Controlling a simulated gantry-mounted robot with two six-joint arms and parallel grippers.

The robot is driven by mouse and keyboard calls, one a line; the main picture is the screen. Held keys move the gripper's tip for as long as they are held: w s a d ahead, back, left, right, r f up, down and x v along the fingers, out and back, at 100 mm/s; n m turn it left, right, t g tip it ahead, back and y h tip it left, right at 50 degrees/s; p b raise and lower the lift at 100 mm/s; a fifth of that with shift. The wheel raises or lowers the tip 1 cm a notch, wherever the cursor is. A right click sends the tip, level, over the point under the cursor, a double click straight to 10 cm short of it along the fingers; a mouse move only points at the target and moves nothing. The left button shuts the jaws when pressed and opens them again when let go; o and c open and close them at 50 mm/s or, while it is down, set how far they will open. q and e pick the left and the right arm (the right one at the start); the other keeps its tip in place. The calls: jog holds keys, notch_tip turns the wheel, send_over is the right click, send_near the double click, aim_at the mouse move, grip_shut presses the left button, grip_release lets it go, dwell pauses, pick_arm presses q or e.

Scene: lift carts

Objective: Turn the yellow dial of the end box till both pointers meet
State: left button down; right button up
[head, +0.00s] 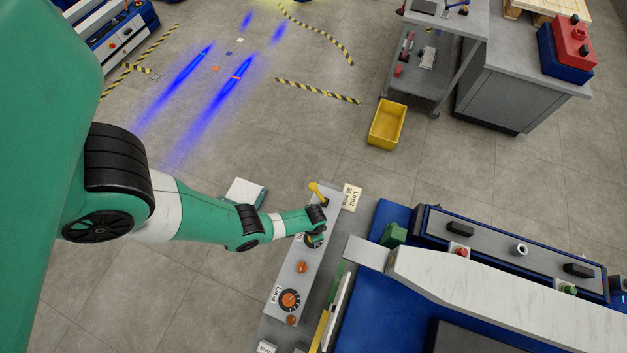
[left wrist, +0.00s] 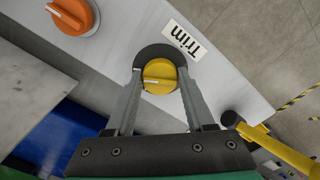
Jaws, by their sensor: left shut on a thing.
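The yellow dial (left wrist: 160,74) sits on a dark round plate on the end box (left wrist: 115,48), beside a white "Trim" label (left wrist: 185,39). It has a pale pointer line on its face; a second pointer cannot be made out. My left gripper (left wrist: 160,82) has one finger on each side of the dial and is shut on it. In the head view, the left gripper (head: 315,236) reaches down onto the grey end box (head: 291,252), and its wrist hides most of the dial. My right gripper is in neither view.
An orange knob (head: 302,267) and a "Limit" dial (head: 290,299) sit on the same box. A blue cart (head: 385,306) stands to the right. A yellow bin (head: 387,123) is on the floor.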

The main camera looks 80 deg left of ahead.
pick_arm(q)
jog(key=shift+m, duration=0.3)
jog(key=shift+c, duration=1.3)
grip_release()
notch_tip(320, 180, up, 12)
jog(key=p, duration=1.1)
jog(key=shift+f, duration=0.2)
